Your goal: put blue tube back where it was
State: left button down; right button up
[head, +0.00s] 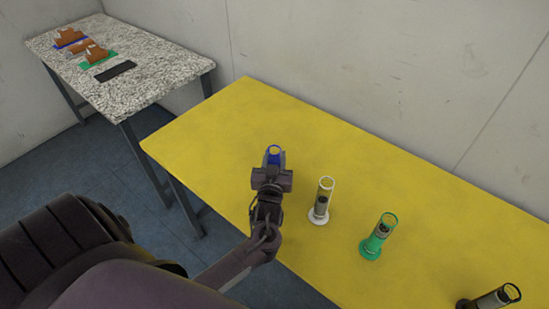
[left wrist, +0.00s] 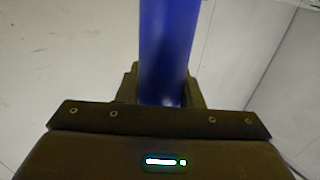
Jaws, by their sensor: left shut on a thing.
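The blue tube (head: 274,152) shows its rim just beyond my left gripper (head: 272,172) over the yellow table (head: 210,130). My left gripper is shut on it; in the left wrist view the blue tube (left wrist: 166,50) stands between the fingers. Its lower part is hidden by the gripper in the head view, so I cannot tell whether its base touches the table. My right gripper is not in view.
To the right stand a white-based tube (head: 324,198), a green tube (head: 379,236) and a black tube (head: 490,298). A speckled table (head: 150,75) at the back left holds clipboard-like items (head: 95,55) and a black slab (head: 115,71). The yellow table's left end is clear.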

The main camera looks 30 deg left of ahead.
pick_arm(q)
jog(key=shift+f, duration=0.1)
jog(key=c, duration=1.1)
grip_release()
jog(key=shift+o, duration=0.5)
